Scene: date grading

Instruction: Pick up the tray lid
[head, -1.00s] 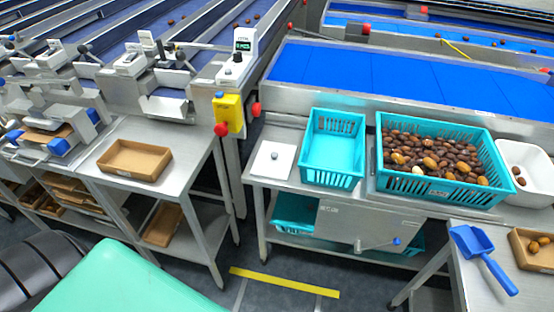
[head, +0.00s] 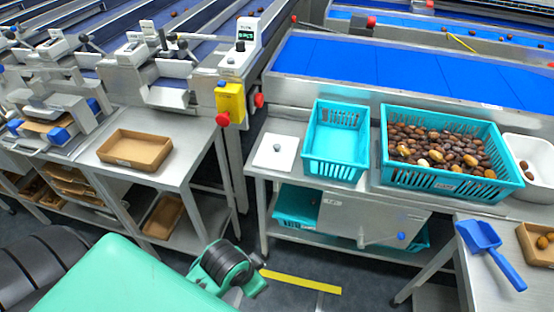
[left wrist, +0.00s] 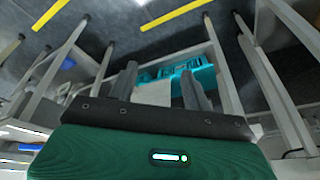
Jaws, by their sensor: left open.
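The tray lid (head: 275,152) is a flat white square with a small grey knob. It lies on the steel bench left of the empty teal crate (head: 314,146). My left gripper's two grey fingers (left wrist: 158,84) stand apart with nothing held between them in the left wrist view. In the head view my green left wrist is low in the picture, below and in front of the bench; the fingers are not clear there. A pale panel shows behind the fingers in the wrist view; I cannot tell what it is. My right gripper is not in view.
A teal crate full of dates (head: 390,178) stands right of the empty one, with a white bin (head: 541,180) beyond. A blue scoop (head: 486,248) lies on the front right table. A cardboard tray (head: 135,164) sits on the left table. A yellow control box (head: 230,103) stands behind the gap.

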